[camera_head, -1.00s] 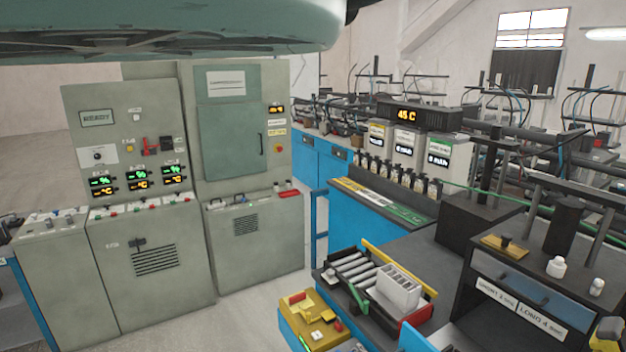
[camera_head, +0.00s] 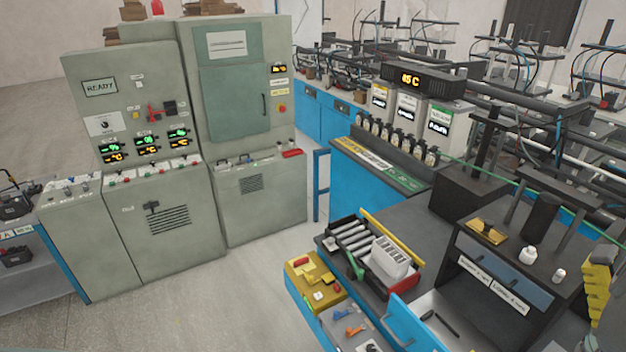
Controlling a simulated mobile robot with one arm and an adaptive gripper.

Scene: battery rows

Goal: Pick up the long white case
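A white case (camera_head: 391,257) with a row of slots along its top stands at the end of a short roller tray (camera_head: 352,237) on the dark bench, at the lower right of the head view. It looks upright, with a red part against its near right side. I see no other long white case. My gripper does not show in the head view, so its distance from the case cannot be told.
Grey-green cabinets (camera_head: 160,200) stand at the left. A dark two-drawer unit (camera_head: 500,268) is right of the case. Bare floor (camera_head: 225,315) lies front left.

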